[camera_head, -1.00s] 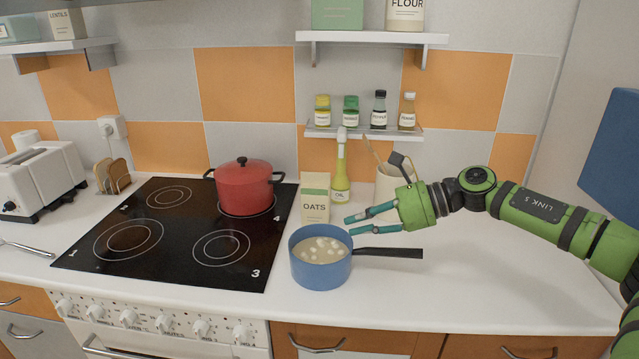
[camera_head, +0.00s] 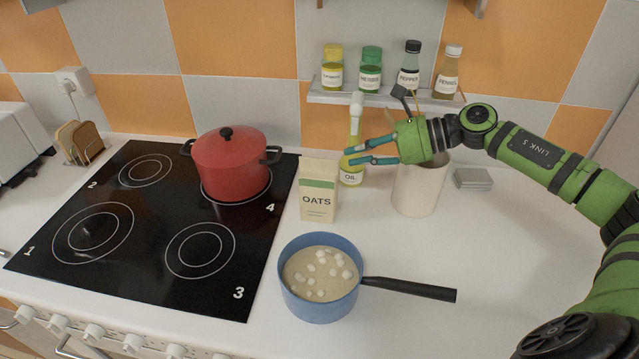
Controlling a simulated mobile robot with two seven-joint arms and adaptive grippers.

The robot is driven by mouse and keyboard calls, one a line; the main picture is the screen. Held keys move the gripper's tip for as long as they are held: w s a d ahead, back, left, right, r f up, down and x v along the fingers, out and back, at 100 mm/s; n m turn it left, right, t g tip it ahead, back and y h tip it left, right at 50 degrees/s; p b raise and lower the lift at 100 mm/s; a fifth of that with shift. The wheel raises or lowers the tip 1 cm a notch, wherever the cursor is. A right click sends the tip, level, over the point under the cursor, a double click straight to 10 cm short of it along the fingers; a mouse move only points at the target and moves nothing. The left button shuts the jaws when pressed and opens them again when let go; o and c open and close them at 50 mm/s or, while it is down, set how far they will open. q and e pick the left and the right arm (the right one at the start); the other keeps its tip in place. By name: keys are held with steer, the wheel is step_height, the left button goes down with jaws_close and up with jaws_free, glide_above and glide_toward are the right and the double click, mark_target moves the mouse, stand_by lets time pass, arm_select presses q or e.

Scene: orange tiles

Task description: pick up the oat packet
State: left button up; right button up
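The oat packet (camera_head: 318,200) is a cream box with a green band and the word OATS. It stands upright on the white counter, right of the hob and behind the blue pot. My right gripper (camera_head: 346,156) is open and empty. Its two teal fingers point left, in front of the oil bottle in the picture, just right of and slightly above the packet's top. The fingers look apart from the packet. My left gripper is not in view.
A blue saucepan (camera_head: 320,307) with white lumps in liquid stands in front of the packet. A red pot (camera_head: 230,165) stands on the black hob. The oil bottle (camera_head: 351,175) and a cream utensil holder (camera_head: 415,190) stand close by. A spice shelf (camera_head: 385,97) hangs above.

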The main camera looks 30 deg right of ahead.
mark_target(318, 173)
steer(key=p+x, duration=0.5)
steer(key=x, duration=0.3)
steer(key=shift+w+a, duration=0.15)
steer(key=shift+w, duration=0.25)
steer(key=shift+a+f, duration=0.1)
steer(key=shift+f, duration=0.2)
steer(key=shift+r, duration=0.1)
jaws_close()
